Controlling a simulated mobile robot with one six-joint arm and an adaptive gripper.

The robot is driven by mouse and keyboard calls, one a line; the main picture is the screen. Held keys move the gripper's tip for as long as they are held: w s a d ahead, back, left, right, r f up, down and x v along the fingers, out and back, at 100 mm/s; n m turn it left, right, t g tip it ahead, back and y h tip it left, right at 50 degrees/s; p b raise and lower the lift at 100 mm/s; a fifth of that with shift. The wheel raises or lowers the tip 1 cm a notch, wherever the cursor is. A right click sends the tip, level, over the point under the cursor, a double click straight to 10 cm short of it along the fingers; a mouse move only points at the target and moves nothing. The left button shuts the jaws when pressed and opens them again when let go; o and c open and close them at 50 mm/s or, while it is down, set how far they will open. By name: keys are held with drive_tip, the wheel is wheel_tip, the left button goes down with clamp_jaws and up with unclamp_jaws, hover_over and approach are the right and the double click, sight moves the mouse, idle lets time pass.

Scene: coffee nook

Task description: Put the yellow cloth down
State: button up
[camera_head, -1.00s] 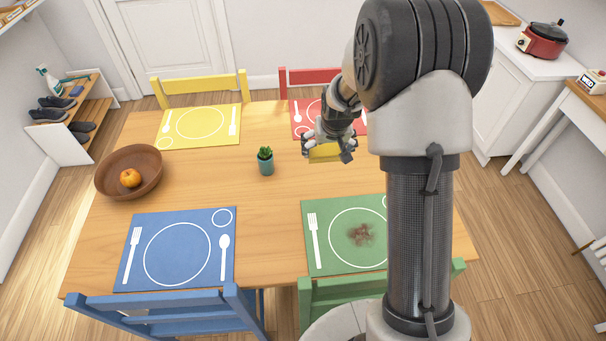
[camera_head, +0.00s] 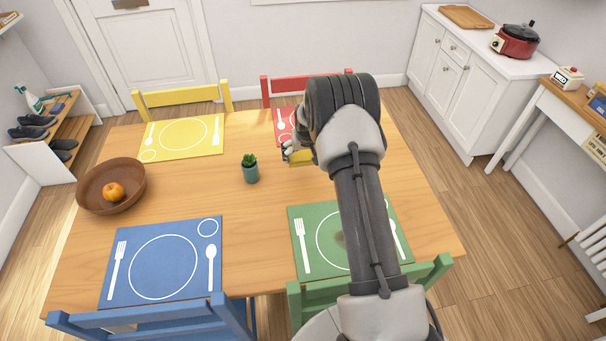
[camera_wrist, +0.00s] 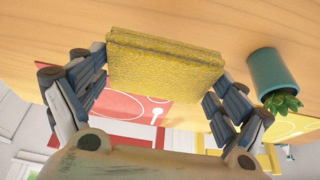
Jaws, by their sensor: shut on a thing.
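My gripper (camera_wrist: 160,78) is shut on the yellow cloth (camera_wrist: 164,62), a folded, spongy-looking block held between its two fingers in the wrist view. In the head view my gripper (camera_head: 289,150) is mostly hidden behind my arm, with a small yellow part of the cloth (camera_head: 301,158) showing beside it. The cloth is over the wooden table (camera_head: 215,190), near the front edge of the red placemat (camera_head: 285,122). I cannot tell whether it touches the table.
A potted plant (camera_head: 251,173) stands close to the left of my gripper. A brown bowl (camera_head: 135,186) holds an orange fruit (camera_head: 113,191). Yellow (camera_head: 183,137), blue (camera_head: 190,235) and green (camera_head: 306,222) placemats lie around the table. My arm partly covers a brown smudge on the green one.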

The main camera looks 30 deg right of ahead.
sight(303, 174)
wheel_tip(303, 174, down, 9)
drive_tip(key=shift+r+b, duration=0.1)
drive_tip(key=shift+b, duration=0.75)
drive_tip(key=o, duration=0.6)
drive_tip(key=shift+f, duration=0.2)
drive_tip(key=shift+o, duration=1)
